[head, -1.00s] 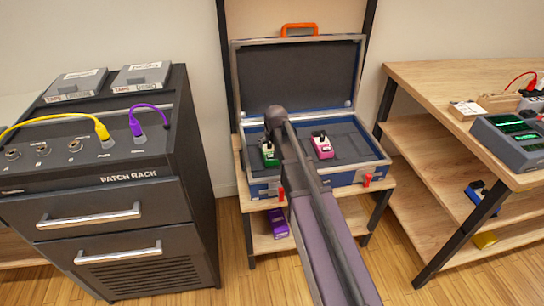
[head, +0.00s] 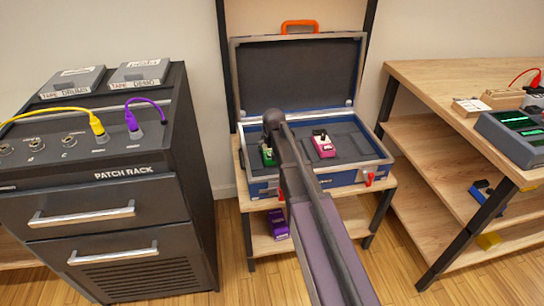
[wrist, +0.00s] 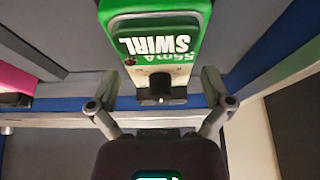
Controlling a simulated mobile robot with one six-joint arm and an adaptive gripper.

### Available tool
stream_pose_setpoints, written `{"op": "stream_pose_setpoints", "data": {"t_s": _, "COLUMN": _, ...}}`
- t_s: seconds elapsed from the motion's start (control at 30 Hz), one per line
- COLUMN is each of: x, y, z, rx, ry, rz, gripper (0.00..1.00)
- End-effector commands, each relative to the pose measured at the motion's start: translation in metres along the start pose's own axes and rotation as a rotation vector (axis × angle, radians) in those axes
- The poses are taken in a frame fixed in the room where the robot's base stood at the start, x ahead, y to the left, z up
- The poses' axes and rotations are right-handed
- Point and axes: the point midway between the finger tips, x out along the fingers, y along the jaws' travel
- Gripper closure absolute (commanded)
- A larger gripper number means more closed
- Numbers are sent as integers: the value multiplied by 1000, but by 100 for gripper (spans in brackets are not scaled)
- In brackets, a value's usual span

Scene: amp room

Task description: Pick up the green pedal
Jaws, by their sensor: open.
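The green pedal (head: 267,153) sits in the open blue case (head: 262,189), in its left part, partly hidden behind my arm in the head view. In the wrist view the green pedal (wrist: 155,35) shows large at the top, with "SWIRL" and "55mA" on its face and a dark knob or jack at its near end. My gripper (wrist: 160,108) is open there, its two fingers spread to either side of the pedal's near end. I cannot tell whether they touch it. In the head view my arm hides the fingers.
A pink pedal (head: 323,145) sits to the right in the case, and also shows in the wrist view (wrist: 15,80). The case's raised lid (head: 297,75) stands behind. A purple pedal (head: 278,224) lies on the shelf below. The patch rack (head: 110,200) stands left, a wooden bench (head: 430,80) right.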

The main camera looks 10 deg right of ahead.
Motion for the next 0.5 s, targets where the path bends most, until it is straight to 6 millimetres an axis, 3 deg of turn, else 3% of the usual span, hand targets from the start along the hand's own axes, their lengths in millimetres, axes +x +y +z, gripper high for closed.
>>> {"op": "stream_pose_setpoints", "data": {"t_s": 0.2, "x": 15, "y": 0, "z": 0, "rx": 0, "ry": 0, "rz": 0, "gripper": 0}}
{"op": "stream_pose_setpoints", "data": {"t_s": 0.5, "x": 15, "y": 0, "z": 0, "rx": 0, "ry": 0, "rz": 0, "gripper": 0}}
